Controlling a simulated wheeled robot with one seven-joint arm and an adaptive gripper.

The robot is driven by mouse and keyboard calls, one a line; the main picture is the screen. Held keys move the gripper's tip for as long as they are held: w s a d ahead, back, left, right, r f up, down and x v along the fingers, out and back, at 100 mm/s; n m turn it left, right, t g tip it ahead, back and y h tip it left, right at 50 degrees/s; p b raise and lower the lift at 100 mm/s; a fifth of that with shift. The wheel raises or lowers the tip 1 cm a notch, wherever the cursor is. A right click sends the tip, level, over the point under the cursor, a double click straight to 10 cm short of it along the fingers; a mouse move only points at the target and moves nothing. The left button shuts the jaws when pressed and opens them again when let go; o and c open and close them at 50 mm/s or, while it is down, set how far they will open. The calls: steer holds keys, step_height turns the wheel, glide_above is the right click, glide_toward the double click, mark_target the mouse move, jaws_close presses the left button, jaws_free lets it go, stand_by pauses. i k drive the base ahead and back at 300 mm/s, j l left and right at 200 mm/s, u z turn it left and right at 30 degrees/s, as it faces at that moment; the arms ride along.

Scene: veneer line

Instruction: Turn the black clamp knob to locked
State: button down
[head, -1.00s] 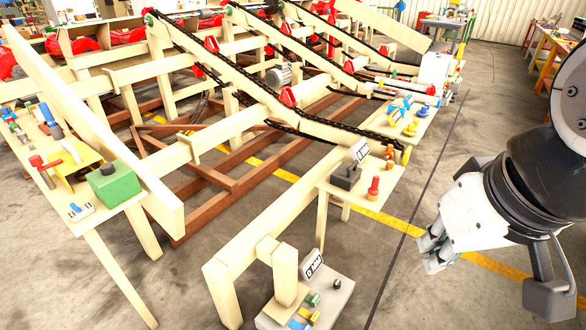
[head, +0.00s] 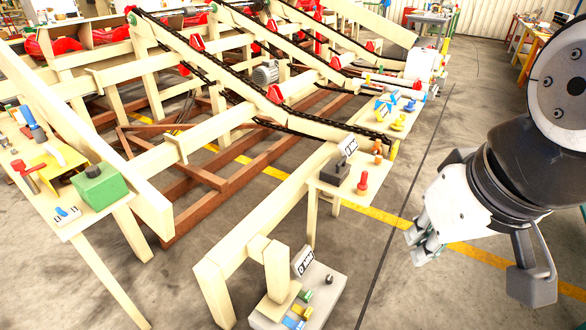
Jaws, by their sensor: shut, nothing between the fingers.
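Several dark knobs show in the head view, and I cannot tell for sure which is the clamp knob. A small black knob (head: 329,279) sits on the low grey box at the bottom. A dark grey block (head: 335,173) with a dark top stands on the small wooden shelf. A green box (head: 99,186) with a dark top piece is on the left bench. Locked or unlocked marks are too small to read. My gripper (head: 414,247) is at the right, shut and empty, over open floor, apart from all of these.
The small shelf (head: 322,187) also bears a red knob (head: 362,182). Yellow and blue parts (head: 397,123) stand on a shelf farther back. Sloping wooden beams with chains (head: 240,97) fill the middle. Open concrete floor (head: 398,300) with a yellow line lies at the right.

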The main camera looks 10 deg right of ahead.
mark_target(328, 278)
steer(key=z, duration=0.2)
steer(key=i+j+z, duration=0.15)
steer(key=j, duration=0.25)
steer(key=i, duration=0.6)
steer(key=k+l, duration=0.1)
steer(key=k, duration=1.55)
steer(key=i+j+z, duration=0.15)
steer(key=z, duration=0.3)
steer(key=j+z, duration=0.4)
steer(key=i+j+z, duration=0.1)
steer(key=j, duration=0.3)
steer(key=i+j+z, duration=0.1)
steer(key=j, duration=0.3)
steer(key=i+j+z, duration=0.1)
steer(key=j, duration=0.3)
steer(key=i+j+z, duration=0.1)
steer(key=j, duration=0.3)
steer(key=i+j+z, duration=0.1)
steer(key=j, duration=0.35)
steer(key=i, duration=0.05)
